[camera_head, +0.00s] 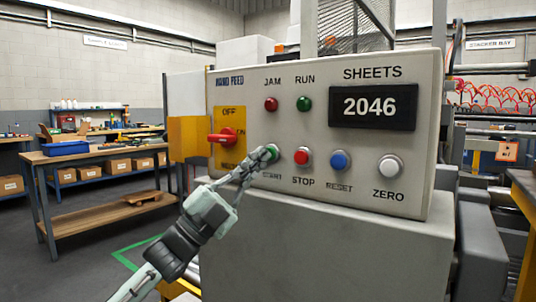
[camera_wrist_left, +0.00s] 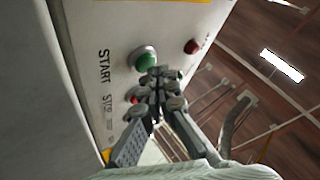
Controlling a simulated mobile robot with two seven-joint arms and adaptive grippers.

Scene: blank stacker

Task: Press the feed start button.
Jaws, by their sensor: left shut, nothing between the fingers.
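The green START button (camera_head: 273,150) is on the grey control panel, at the left end of the lower button row. My left gripper (camera_head: 262,156) is shut and empty, with its fingertips at the button's left edge, partly covering it and its label. In the left wrist view the green START button (camera_wrist_left: 144,57) shows whole, and the shut fingertips (camera_wrist_left: 157,76) are right beside it in the picture. I cannot tell whether they touch it. My right gripper is not in view.
Next to START are the red STOP button (camera_head: 303,158), blue RESET button (camera_head: 340,161) and white ZERO button (camera_head: 390,167). A red rotary switch (camera_head: 223,136) sticks out at left. The counter display (camera_head: 372,107) reads 2046. A workbench (camera_head: 95,155) stands far left.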

